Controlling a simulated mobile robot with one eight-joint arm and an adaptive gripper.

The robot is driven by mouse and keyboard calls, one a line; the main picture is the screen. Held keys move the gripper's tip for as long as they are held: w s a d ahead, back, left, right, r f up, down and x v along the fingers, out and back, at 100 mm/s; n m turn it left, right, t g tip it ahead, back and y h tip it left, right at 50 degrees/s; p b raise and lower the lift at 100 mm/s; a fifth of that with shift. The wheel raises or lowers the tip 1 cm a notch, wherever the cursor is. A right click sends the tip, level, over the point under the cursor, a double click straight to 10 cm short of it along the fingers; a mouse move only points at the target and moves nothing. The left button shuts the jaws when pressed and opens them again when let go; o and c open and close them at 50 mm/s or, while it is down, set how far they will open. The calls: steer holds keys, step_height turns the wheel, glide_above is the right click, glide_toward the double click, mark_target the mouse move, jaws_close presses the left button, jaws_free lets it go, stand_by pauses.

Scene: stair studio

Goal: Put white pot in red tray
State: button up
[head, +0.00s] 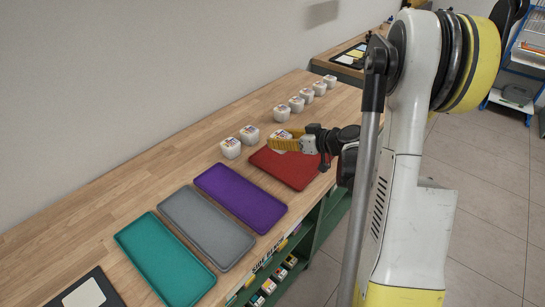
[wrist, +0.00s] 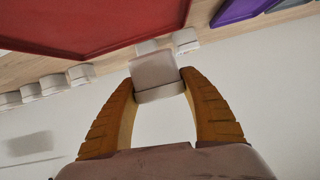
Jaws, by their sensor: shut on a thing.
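My gripper (head: 282,144) has yellow fingers shut on a white pot (head: 283,134), which is partly hidden behind them in the head view. In the wrist view the pot (wrist: 156,75) sits between the two fingertips (wrist: 158,88). The red tray (head: 288,170) lies flat on the wooden bench, and its visible surface is bare. It also shows in the wrist view (wrist: 90,22). The gripper and pot are over or close to the tray's far edge. I cannot tell the pot's height above the bench.
Two white pots (head: 231,148) stand left of the gripper, and several more (head: 297,104) stand in a row behind it. Purple (head: 240,197), grey (head: 207,227) and teal (head: 165,262) trays lie to the left. The wall runs along the bench's back. Shelves are under the front edge.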

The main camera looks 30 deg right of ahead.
mark_target(270, 159)
steer(key=w+a+f, duration=0.1)
steer(key=w+a+f+b, duration=0.1)
steer(key=w, duration=0.1)
steer(key=shift+f, duration=0.1)
step_height(270, 159, down, 4)
steer(key=shift+f+b, duration=0.1)
steer(key=shift+b, duration=1.1)
steer(key=shift+r, duration=0.2)
steer(key=shift+f, duration=0.1)
steer(key=o, duration=1.2)
steer(key=shift+f, duration=0.1)
